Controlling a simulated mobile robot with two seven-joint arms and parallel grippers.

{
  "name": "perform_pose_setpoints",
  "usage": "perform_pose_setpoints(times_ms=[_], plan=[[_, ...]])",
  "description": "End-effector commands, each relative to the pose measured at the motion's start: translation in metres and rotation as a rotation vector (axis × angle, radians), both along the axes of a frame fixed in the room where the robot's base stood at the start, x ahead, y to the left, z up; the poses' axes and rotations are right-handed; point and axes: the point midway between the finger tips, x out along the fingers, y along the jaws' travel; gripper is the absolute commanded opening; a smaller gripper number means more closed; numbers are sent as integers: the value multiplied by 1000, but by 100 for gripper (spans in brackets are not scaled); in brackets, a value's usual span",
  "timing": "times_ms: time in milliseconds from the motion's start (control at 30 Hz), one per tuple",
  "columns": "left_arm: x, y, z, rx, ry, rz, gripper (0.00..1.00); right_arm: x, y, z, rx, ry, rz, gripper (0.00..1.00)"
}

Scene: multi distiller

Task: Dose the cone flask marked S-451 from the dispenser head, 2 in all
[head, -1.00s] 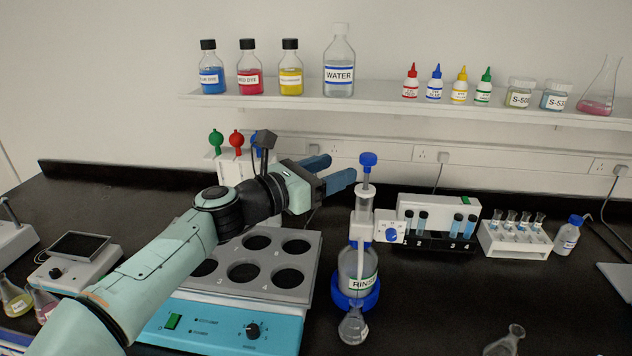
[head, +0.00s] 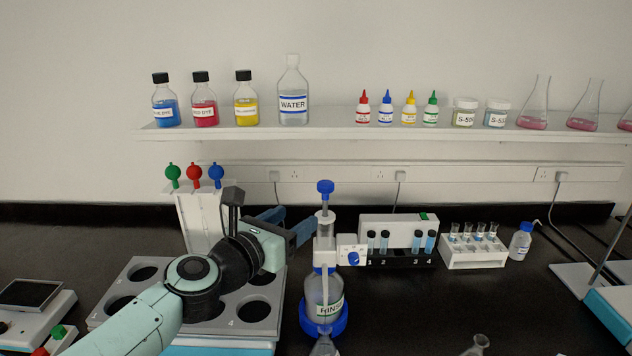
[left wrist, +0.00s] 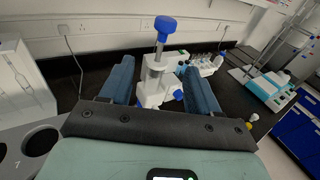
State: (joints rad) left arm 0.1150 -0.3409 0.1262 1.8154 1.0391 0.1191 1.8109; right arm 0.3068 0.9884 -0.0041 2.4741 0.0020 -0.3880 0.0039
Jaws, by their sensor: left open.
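The dispenser head (head: 325,225) is a clear plunger with a blue knob and a white body, on a bottle labelled RINSE (head: 324,290) in a blue ring. A cone flask (head: 324,346) stands in front below it, cut by the lower picture edge; its marking cannot be read. My left gripper (head: 292,226) is open just left of the dispenser head, below knob height. In the left wrist view the dispenser head (left wrist: 155,75) shows between the open fingers (left wrist: 163,88), beyond them. My right gripper is not in view.
A holed block (head: 255,310) lies under my left arm. A white stand with coloured knobs (head: 195,215) is behind it. A vial rack (head: 400,258) and tube rack (head: 474,252) stand right of the dispenser. Another flask (head: 477,345) is at front right. Bare counter lies between.

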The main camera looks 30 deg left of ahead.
Motion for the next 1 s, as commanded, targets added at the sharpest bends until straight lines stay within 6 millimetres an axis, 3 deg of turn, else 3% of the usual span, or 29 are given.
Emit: perform_pose_setpoints(times_ms=[100,367,1000], plan=[[-7,-15,12,16,-45,79,62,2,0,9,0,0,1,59],[-8,-22,24,23,-115,147,62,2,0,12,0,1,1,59],[106,-15,25,22,-114,148,62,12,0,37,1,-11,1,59]])
